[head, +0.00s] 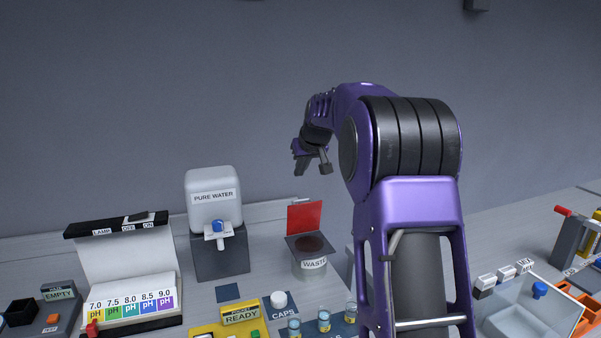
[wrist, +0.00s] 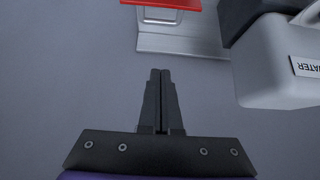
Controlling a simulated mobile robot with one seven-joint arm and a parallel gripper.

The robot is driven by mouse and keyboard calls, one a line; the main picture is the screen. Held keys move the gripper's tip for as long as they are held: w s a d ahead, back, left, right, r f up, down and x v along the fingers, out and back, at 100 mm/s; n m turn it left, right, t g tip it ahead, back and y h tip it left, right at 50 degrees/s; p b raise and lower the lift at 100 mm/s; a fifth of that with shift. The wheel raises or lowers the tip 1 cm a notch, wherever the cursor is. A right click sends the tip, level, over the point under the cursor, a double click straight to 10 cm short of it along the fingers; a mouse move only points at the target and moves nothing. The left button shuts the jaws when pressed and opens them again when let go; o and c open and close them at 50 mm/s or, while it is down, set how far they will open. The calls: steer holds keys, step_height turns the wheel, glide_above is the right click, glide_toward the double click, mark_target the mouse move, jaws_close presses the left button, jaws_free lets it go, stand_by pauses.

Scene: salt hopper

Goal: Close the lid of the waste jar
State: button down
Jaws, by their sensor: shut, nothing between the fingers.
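The waste jar (head: 311,265) stands on the bench in the head view, a grey container with a "WASTE" label and a dark round opening. Its red lid (head: 304,217) stands upright at the back edge of the jar, open. In the wrist view the edge of the red lid (wrist: 160,2) shows at the top. My gripper (head: 309,172) is in the air above the jar and behind it, partly hidden by my arm in the head view. In the wrist view my gripper (wrist: 160,72) has its fingers together, with nothing between them and apart from the lid.
The pure water dispenser (head: 213,205) stands left of the jar; it also shows at the right of the wrist view (wrist: 265,75). In front are a white cap (head: 278,299), small vials (head: 324,320) and the yellow pocket tray (head: 205,330). The wall is close behind.

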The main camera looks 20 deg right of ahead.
mark_target(302, 215)
steer(key=shift+w+f, duration=0.15)
steer(key=shift+f, duration=1.05)
steer(key=shift+w+f, duration=0.2)
steer(key=shift+f, duration=1)
steer(key=shift+w+f, duration=0.15)
steer(key=shift+f, duration=1.05)
steer(key=shift+f+b, duration=0.1)
steer(key=shift+b, duration=0.2)
